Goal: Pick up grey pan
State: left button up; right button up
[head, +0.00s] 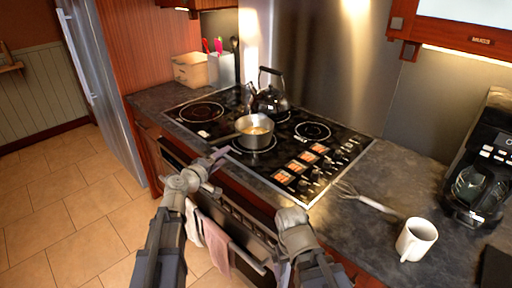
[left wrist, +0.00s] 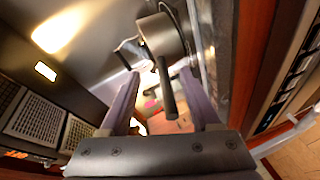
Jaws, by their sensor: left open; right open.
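The grey pan (head: 257,130) sits on a front burner of the black cooktop in the head view, with yellowish contents and its dark handle (head: 224,138) pointing left. My left gripper (head: 218,158) is open and empty, just in front of the handle. In the left wrist view, the pan (left wrist: 160,35) is beyond the fingertips, and its handle (left wrist: 165,85) shows between the two open fingers (left wrist: 159,75). I cannot tell whether a finger touches the handle. My right gripper (head: 291,216) is in front of the stove, apart from the pan; its fingers are hard to make out.
A black kettle (head: 271,99) stands behind the pan. A utensil holder (head: 221,70) and a wooden box (head: 189,70) are at the back left. A whisk (head: 368,200), white mug (head: 416,240) and coffee maker (head: 480,165) are on the right counter. Towels (head: 213,235) hang on the oven front.

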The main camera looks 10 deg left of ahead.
aim_at(220, 141)
pick_arm(q)
jog(key=w+a+n+t+y, duration=0.2)
jog(key=a+n, duration=0.1)
jog(key=a, duration=0.2)
jog(key=shift+r+b+x, duration=0.15)
jog(key=shift+b+x, duration=0.2)
jog(key=shift+x, duration=1.6)
jog(key=shift+r+b+x, duration=0.1)
jog(key=shift+b+x, duration=0.2)
jog(key=shift+x, duration=1.7)
jog(key=shift+s+d, duration=0.15)
jog(key=shift+d, duration=0.05)
grip_shut()
